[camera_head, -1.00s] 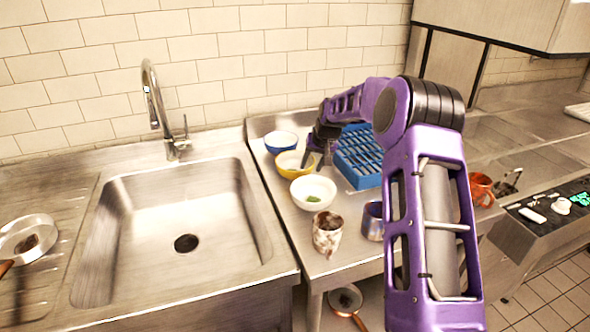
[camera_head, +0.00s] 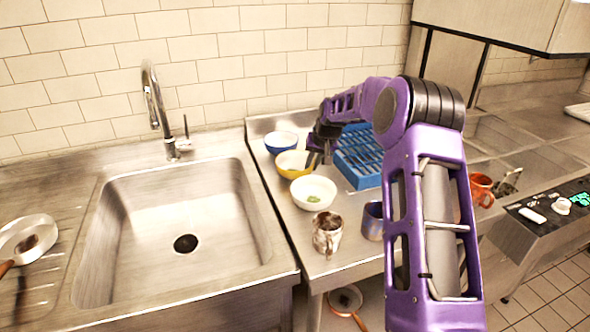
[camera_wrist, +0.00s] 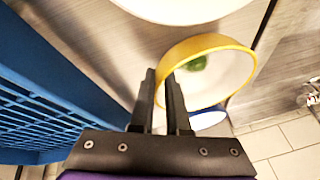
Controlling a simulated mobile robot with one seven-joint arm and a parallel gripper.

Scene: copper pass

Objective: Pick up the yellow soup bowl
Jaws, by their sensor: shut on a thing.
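The yellow soup bowl (camera_head: 291,173) stands on the steel counter between a blue bowl and a white bowl. In the wrist view the yellow bowl (camera_wrist: 234,72) shows its yellow rim, a pale inside and something green in it. My gripper (camera_head: 314,160) is at the bowl's right side. In the wrist view my gripper (camera_wrist: 162,82) has its fingers close together at the rim, one on each side of the wall, shut on it. I cannot tell whether the bowl is clear of the counter.
A blue bowl (camera_head: 281,143) stands behind and a white bowl (camera_head: 313,194) in front. A blue rack (camera_head: 362,182) is close on the right. A stained mug (camera_head: 327,236) and a bluish cup (camera_head: 373,222) stand nearer the front edge. The sink (camera_head: 130,245) is left.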

